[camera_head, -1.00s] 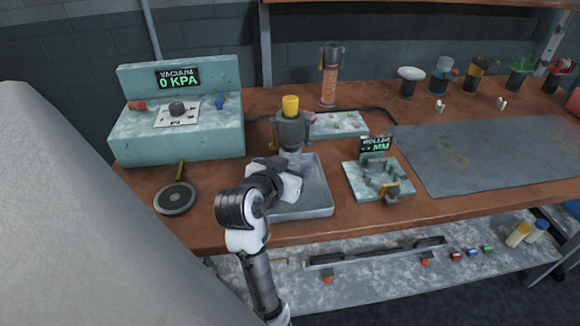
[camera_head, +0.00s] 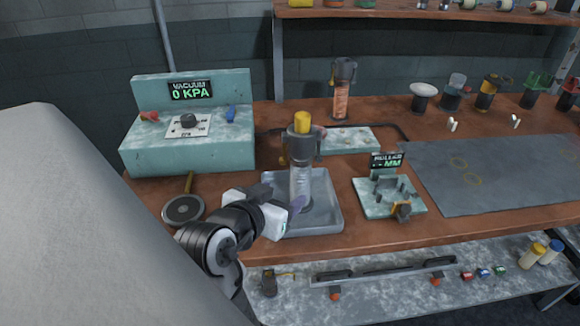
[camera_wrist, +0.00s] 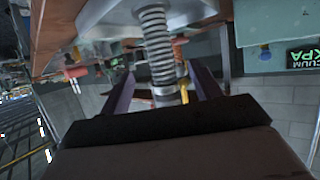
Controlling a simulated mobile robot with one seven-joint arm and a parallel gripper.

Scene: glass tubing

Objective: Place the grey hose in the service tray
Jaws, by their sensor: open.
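The grey ribbed hose (camera_head: 300,188) stands upright, with a dark grey collar and a yellow cap at its top. Its lower end appears within the grey service tray (camera_head: 328,222) on the bench; contact with the floor is hard to tell. My gripper (camera_head: 292,207) is open, low beside the hose, coming from the front left. In the wrist view the ribbed hose (camera_wrist: 156,45) runs between the two spread fingers of my gripper (camera_wrist: 160,84), with gaps visible on both sides.
A teal vacuum unit (camera_head: 190,150) stands left, with a round dark disc tool (camera_head: 184,209) before it. A roller fixture (camera_head: 388,195) sits right of the tray. An orange-filled upright tube (camera_head: 341,100) stands behind. A dark mat (camera_head: 490,175) lies right.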

